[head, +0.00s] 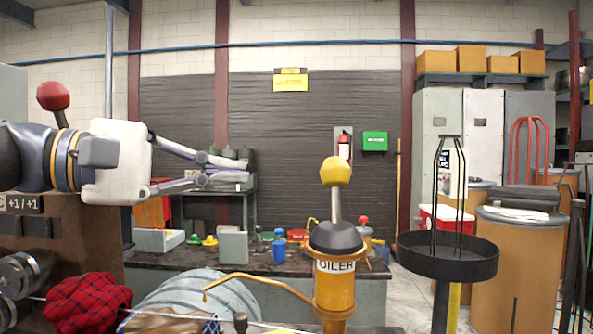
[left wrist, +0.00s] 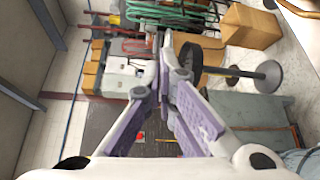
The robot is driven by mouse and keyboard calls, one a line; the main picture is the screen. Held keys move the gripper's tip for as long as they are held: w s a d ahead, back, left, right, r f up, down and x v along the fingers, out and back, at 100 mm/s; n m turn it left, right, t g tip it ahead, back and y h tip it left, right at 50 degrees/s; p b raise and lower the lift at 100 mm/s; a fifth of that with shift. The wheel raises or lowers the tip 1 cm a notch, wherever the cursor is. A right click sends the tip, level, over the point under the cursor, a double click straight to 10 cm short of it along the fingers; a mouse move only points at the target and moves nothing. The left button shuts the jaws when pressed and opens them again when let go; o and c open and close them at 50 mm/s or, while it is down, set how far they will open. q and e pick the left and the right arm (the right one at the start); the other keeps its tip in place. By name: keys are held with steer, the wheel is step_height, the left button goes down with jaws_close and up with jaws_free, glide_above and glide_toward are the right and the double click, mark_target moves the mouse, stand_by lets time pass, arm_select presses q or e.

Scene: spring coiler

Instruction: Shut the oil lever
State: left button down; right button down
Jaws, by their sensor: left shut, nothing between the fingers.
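The oil lever (head: 336,204) stands near upright on top of the oiler, a grey rod with a yellow faceted knob (head: 336,171) at its end. The oiler (head: 334,289) has a yellow body marked OILER, a dark domed cap and a thin curved spout pointing left. My left gripper (head: 246,180) comes in from the left at about the knob's height. Its fingers are shut and empty, pointing right, and appear apart from the lever. The shut fingers also show in the left wrist view (left wrist: 163,75). My right gripper is not in view.
A round dark tray on a stand (head: 447,257) is right of the oiler. A red-knobbed lever (head: 53,96) rises behind my left arm. A red plaid cloth (head: 86,302) lies at lower left. A workbench (head: 270,262) with bottles is behind. Open air lies between fingers and knob.

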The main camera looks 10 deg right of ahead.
mark_target(336, 183)
arm_select(q)
steer(key=s+d, duration=0.1)
steer(key=d, duration=0.8)
steer(key=shift+s+d+p, duration=0.2)
steer(key=shift+s+p, duration=0.1)
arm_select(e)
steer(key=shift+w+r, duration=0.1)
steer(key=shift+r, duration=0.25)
